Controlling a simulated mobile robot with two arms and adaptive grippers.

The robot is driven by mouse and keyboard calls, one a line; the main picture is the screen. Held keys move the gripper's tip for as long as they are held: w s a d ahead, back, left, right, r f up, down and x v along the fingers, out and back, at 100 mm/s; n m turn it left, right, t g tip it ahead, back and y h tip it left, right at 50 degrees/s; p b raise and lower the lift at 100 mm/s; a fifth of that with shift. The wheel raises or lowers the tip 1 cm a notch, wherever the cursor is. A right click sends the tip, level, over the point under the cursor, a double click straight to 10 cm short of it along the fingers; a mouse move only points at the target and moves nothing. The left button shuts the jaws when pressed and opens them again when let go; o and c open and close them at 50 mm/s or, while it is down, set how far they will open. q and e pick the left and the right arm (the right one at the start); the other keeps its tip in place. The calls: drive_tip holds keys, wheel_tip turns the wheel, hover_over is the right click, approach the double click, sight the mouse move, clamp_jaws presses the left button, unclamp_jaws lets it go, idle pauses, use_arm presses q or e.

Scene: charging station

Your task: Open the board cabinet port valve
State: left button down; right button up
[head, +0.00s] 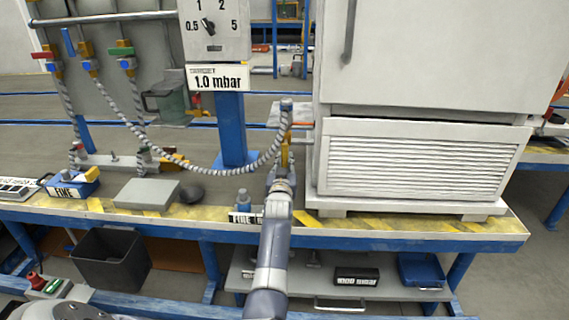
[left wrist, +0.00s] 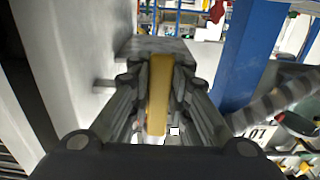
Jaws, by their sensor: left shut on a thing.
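The yellow handle (head: 285,155) of the cabinet port valve is beside the left side of the white cabinet (head: 420,70). A striped hose end (head: 286,106) stands just above it. My left gripper (head: 282,172) reaches up from the bottom in the head view and is shut on this handle. In the left wrist view the yellow handle (left wrist: 159,95) lies lengthwise between the two dark fingers of my left gripper (left wrist: 160,105). The valve body is mostly hidden by the gripper and the handle. My right gripper is not in view.
The striped hose (head: 215,170) hangs in a curve left of the gripper. A blue post (head: 232,125) with a dial box (head: 215,30) stands behind it. Other valves (head: 88,65) are on the left panel. A grey plate (head: 146,192) and black disc (head: 192,193) lie on the bench.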

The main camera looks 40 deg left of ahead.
use_arm(q)
drive_tip(key=c, duration=1.5)
unclamp_jaws()
drive_tip(key=shift+d, duration=0.1)
drive_tip(key=shift+r, duration=0.3)
wheel_tip(320, 180, up, 9)
drive_tip(key=shift+r, duration=0.2)
drive_tip(key=shift+f, duration=0.1)
